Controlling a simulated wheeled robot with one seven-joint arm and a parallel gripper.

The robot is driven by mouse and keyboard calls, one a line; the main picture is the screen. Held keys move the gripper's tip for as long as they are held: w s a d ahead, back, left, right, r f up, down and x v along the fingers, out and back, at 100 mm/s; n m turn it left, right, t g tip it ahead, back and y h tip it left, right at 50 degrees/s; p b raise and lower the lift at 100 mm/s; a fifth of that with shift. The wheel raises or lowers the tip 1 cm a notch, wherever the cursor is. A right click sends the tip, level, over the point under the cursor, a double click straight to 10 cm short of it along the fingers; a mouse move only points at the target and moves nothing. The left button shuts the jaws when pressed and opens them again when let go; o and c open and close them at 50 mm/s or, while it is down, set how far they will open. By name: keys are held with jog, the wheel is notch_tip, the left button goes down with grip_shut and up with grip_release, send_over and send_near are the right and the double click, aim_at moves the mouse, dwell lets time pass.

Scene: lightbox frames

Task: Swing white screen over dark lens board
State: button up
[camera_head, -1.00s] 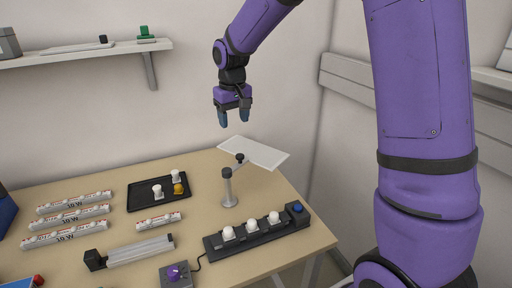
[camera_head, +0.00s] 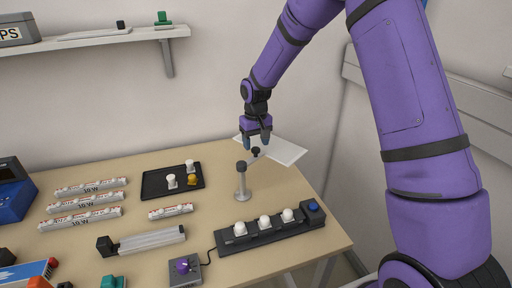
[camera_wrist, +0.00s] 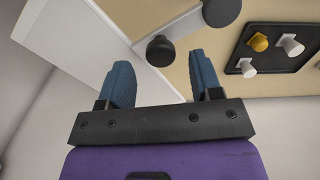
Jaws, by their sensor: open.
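The white screen (camera_head: 287,152) is a flat pale panel on a swing arm. The arm joins it to a short grey post (camera_head: 241,184) on the bench, and the panel extends to the post's right and back. A black knob (camera_head: 255,153) stands on the arm near the panel. The wrist view shows the panel (camera_wrist: 75,40) at left and the knob (camera_wrist: 160,51) between and beyond my fingertips. My gripper (camera_head: 256,146) is open and points down just above the knob. I cannot see contact. The dark board (camera_head: 270,232), with three white domed pieces, lies in front of the post.
A blue button (camera_head: 312,206) sits at the dark board's right end. A black tray (camera_head: 155,190) with small white and yellow pieces lies left of the post. Several white tubes (camera_head: 80,217) and a grey box with a purple knob (camera_head: 184,268) lie further left. A wall shelf (camera_head: 95,39) is above.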

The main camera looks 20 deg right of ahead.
jog(key=shift+f, duration=1.15)
grip_shut()
